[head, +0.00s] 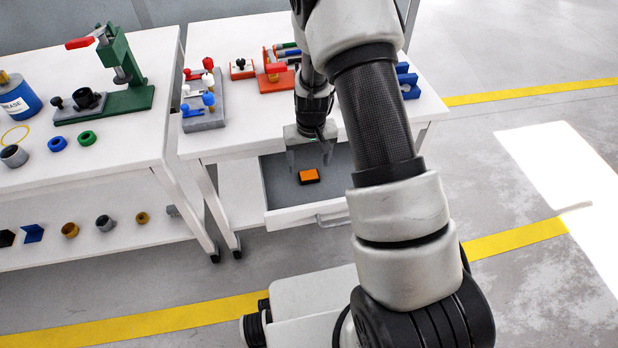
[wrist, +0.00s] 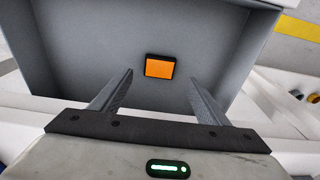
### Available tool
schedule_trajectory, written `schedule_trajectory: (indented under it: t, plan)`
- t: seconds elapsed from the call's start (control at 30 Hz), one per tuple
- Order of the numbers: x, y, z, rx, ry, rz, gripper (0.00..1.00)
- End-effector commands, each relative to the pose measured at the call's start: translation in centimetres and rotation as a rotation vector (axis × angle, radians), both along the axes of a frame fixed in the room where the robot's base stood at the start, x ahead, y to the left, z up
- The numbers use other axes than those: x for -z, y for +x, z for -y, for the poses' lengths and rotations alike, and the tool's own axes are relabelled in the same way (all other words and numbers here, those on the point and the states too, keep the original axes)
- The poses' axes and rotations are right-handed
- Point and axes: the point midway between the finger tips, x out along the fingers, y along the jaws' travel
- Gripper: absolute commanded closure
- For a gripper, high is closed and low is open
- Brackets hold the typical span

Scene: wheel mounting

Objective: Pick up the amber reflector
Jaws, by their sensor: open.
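The amber reflector (head: 309,176) is a small orange block with a dark edge, lying on the floor of the open drawer (head: 279,191). In the wrist view the reflector (wrist: 159,67) lies beyond the fingertips, roughly midway between them and untouched. My gripper (head: 310,162) points down over the drawer, open and empty, with a finger to each side of the reflector in the head view. Its two fingers also show in the wrist view (wrist: 161,76), well apart. The height of the fingertips above the drawer floor is hard to tell.
The drawer's front wall and handle (head: 332,219) stick out below the right table (head: 230,143). On that table are a grey fixture (head: 204,117), an orange rack (head: 275,82) and blue blocks (head: 408,82). The left table holds a green clamp (head: 126,98). The drawer around the reflector looks empty.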

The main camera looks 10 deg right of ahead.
Motion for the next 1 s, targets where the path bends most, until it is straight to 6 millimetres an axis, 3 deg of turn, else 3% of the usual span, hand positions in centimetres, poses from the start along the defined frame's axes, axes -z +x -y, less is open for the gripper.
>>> schedule_trajectory:
  t: [0.17, 0.4, 0.67, 0.93, 1.0]
  plan:
    - [1.4, 0.0, 0.1, 0.000, 0.000, -0.001, 0.31]
    - [4.9, 0.2, 0.1, 0.000, 0.000, -0.001, 0.31]
    - [5.2, 0.2, 0.1, 0.000, 0.000, 0.000, 0.31]
    - [5.2, 0.2, 0.1, 0.000, 0.000, 0.000, 0.75]
    - [5.2, 0.2, 0.1, 0.000, 0.000, 0.000, 0.76]
